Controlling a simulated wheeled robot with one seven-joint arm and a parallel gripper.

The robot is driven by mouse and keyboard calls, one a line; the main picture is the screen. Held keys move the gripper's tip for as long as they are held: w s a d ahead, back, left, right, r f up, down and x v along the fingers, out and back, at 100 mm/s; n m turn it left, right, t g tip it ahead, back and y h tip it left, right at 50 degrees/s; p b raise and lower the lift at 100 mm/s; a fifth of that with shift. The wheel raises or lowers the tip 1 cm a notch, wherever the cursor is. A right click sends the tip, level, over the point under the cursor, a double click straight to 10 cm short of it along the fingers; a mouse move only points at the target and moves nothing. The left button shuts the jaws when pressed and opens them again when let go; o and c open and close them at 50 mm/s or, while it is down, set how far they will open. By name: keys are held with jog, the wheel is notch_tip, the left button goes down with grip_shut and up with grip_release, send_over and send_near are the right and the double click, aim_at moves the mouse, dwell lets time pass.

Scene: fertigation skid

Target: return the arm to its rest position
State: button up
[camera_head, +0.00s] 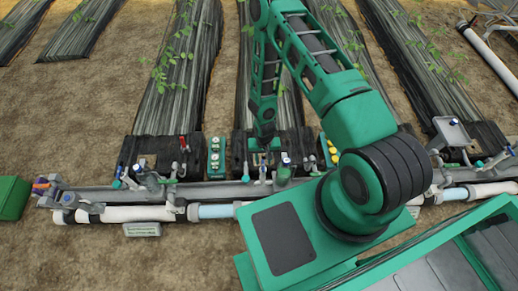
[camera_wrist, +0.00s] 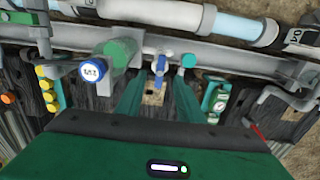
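My arm reaches out over the skid in the head view, with my gripper (camera_head: 264,146) low above the dark panel behind the grey pipe. In the wrist view the two green fingers of my gripper (camera_wrist: 157,88) stand apart, with nothing held between them. A small valve with a blue handle (camera_wrist: 161,66) shows just beyond the fingertips, on the grey pipe; I cannot tell whether the fingers touch it. The tips are partly hidden by my arm in the head view.
Pressure gauges (camera_wrist: 219,103) are at the right. The grey pipe (camera_head: 220,190) runs across the skid. A green box (camera_head: 13,197) lies far left. Planted rows (camera_head: 183,70) extend behind.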

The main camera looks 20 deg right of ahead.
jog(key=shift+w+d+r, duration=0.2)
jog(key=shift+w+r, duration=0.05)
jog(key=shift+r, duration=0.1)
jog(key=w+d+r+h, duration=0.1)
jog(key=d+r, duration=0.4)
jog(key=r, duration=0.6)
jog(key=w+d+r, duration=0.1)
jog(key=d+r, duration=0.4)
jog(key=r, duration=0.6)
jog(key=w+d+r+h, duration=0.1)
jog(key=d+r, duration=0.4)
jog(key=r, duration=0.6)
jog(key=s+d+r+m+y, duration=0.1)
jog(key=s+d+r, duration=0.1)
jog(key=s+r, duration=0.8)
jog(key=s+d+r+m, duration=0.1)
jog(key=s+d+r, duration=0.1)
jog(key=s+r, duration=0.7)
jog(key=s+a+r+y, duration=0.1)
jog(key=s+a+r, duration=0.1)
jog(key=s+r, duration=0.3)
jog(key=s, duration=0.2)
jog(key=shift+s+a+r+m, duration=0.15)
jog(key=shift+s+r+m, duration=0.2)
jog(key=shift+r+m, duration=0.05)
